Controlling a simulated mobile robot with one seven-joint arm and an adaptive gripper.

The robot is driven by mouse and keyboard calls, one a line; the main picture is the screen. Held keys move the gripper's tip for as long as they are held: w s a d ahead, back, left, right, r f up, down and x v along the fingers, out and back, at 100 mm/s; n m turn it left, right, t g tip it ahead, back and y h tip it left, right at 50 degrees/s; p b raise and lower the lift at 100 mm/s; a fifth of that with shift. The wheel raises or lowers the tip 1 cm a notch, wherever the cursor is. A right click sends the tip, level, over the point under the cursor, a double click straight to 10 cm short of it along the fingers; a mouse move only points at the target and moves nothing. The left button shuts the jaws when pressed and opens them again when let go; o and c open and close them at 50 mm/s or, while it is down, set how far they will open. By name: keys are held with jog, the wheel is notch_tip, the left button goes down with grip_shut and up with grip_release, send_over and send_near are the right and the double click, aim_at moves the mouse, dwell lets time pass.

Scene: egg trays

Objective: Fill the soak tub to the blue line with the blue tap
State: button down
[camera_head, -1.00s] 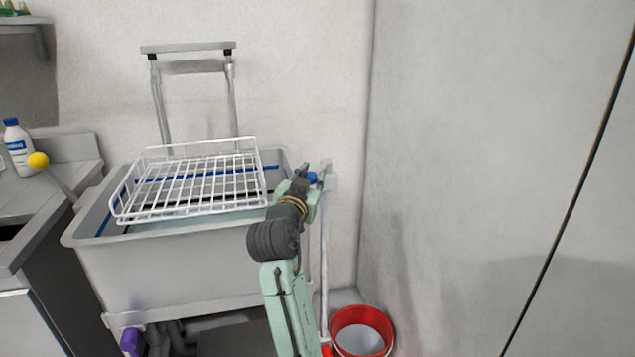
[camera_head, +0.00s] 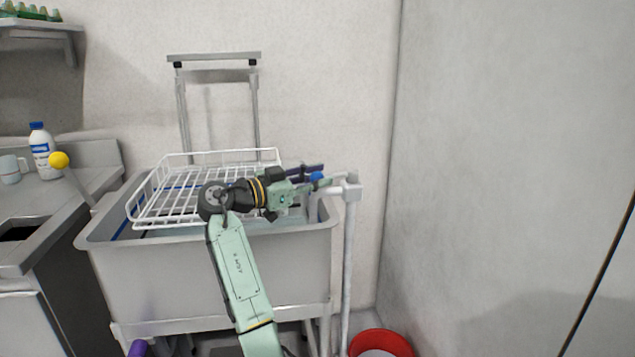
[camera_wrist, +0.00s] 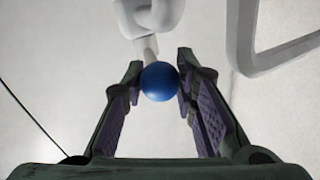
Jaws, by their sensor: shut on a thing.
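The soak tub (camera_head: 210,270) is a grey basin with a blue line (camera_head: 125,228) along its inner wall. Water shows inside below the rack; its level against the line is hard to tell. The blue tap knob (camera_head: 317,177) sits on a lever at the top of a pale standpipe (camera_head: 348,265) at the tub's right edge. My gripper (camera_head: 317,174) is at the knob. In the wrist view the blue ball knob (camera_wrist: 159,81) lies between the two fingertips (camera_wrist: 158,76), which are shut on it. The spout's outflow is hidden behind my arm.
A white wire rack (camera_head: 175,195) lies across the tub, with a metal frame (camera_head: 215,70) behind it. A yellow ball-topped lever (camera_head: 59,160) and a bottle (camera_head: 42,155) are at the left. A red bucket (camera_head: 380,342) stands on the floor, and a wall closes the right.

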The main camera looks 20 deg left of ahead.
jog(key=shift+w+h, duration=0.15)
jog(key=shift+h, duration=0.15)
jog(key=c, duration=1.3)
grip_release()
jog(key=v, duration=1.2)
jog(key=shift+r, duration=0.2)
